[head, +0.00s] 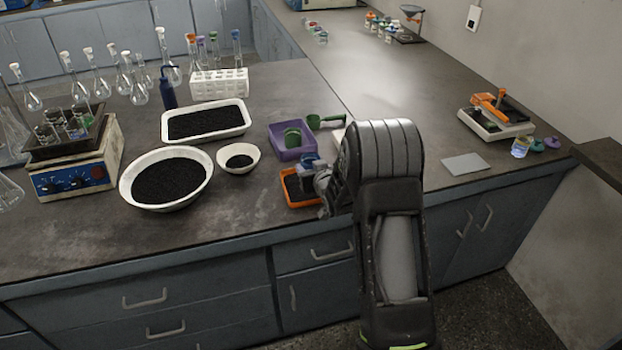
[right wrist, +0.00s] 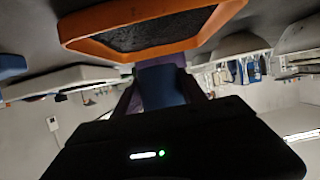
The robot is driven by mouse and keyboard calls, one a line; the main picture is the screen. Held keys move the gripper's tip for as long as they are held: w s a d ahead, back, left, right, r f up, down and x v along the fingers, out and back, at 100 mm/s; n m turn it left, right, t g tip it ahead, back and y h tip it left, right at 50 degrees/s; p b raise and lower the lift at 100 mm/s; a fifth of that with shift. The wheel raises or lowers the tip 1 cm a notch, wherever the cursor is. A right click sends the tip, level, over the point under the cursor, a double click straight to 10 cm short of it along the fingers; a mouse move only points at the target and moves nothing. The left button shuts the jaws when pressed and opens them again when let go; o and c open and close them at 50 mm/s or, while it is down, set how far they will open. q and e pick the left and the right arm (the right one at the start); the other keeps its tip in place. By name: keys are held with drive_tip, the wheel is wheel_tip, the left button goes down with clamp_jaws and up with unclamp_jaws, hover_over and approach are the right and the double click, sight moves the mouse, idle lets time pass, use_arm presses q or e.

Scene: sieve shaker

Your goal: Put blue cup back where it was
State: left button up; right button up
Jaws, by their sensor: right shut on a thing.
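My right gripper (head: 316,170) is shut on the blue cup (head: 308,159), just above the far side of the orange tray. In the right wrist view the blue cup (right wrist: 160,86) sits between the fingers of my gripper (right wrist: 158,90), and the picture is upside down. The gripper hides part of the cup, and its contents cannot be seen. The orange tray (head: 303,204) holds black grains; it also shows in the right wrist view (right wrist: 150,51). My left gripper is not in view.
White bowls (head: 205,190) of black grains stand to the left. A balance (head: 490,130) and small cups (head: 520,147) stand far right.

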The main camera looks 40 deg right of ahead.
wheel_tip(320, 180, down, 4)
drive_tip(key=shift+r+p, duration=0.2)
drive_tip(key=shift+p, duration=0.1)
drive_tip(key=shift+f, duration=0.3)
drive_tip(key=shift+f, duration=0.15)
drive_tip(key=o, duration=1.5)
drive_tip(key=shift+c, duration=0.2)
